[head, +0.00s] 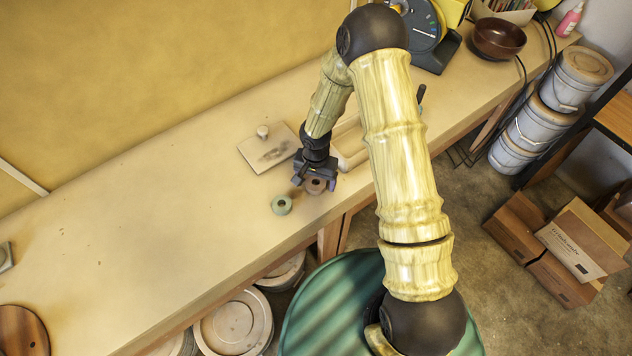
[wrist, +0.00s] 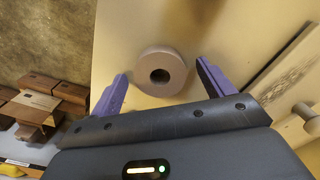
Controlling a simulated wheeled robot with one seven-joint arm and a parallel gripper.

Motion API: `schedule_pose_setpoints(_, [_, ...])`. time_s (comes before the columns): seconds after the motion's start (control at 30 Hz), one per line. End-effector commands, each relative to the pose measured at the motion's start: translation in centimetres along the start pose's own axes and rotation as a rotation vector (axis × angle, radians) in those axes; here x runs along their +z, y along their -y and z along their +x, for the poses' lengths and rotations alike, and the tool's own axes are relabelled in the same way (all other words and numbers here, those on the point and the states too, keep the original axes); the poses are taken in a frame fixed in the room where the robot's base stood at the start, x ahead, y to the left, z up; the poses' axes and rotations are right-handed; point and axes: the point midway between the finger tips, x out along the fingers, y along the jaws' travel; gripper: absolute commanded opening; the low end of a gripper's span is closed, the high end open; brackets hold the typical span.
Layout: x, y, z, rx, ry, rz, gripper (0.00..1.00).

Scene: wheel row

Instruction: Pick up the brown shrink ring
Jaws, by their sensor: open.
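The brown shrink ring (head: 315,186) lies flat on the long workbench (head: 150,200), near its front edge. In the wrist view the brown shrink ring (wrist: 161,72) shows whole, with its dark centre hole. My gripper (head: 314,180) is above it with the fingers apart. In the wrist view the purple fingertips of my gripper (wrist: 158,82) stand on either side of the ring, with gaps on both sides. Whether they are down at the ring's height is hard to tell.
A board with a small knob (head: 268,148) lies behind, and a pale tray-like piece (head: 351,148) lies to the right. A dark bowl (head: 498,38) stands at the far right. The bench's left part is mostly clear.

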Motion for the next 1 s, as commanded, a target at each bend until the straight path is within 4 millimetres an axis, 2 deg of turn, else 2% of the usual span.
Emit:
schedule_pose_setpoints(0.5, [-0.02, 0.02, 0.07, -0.001, -0.001, 0.0, 0.81])
schedule_pose_setpoints(0.53, [-0.02, 0.02, 0.07, -0.001, -0.001, 0.0, 0.79])
schedule_pose_setpoints(0.77, [-0.03, 0.02, 0.07, -0.001, -0.001, 0.0, 0.34])
schedule_pose_setpoints(0.8, [-0.03, 0.02, 0.05, -0.001, -0.001, 0.0, 0.31])
schedule_pose_setpoints(1.0, [-0.04, 0.01, 0.02, -0.001, -0.001, 0.001, 0.31])
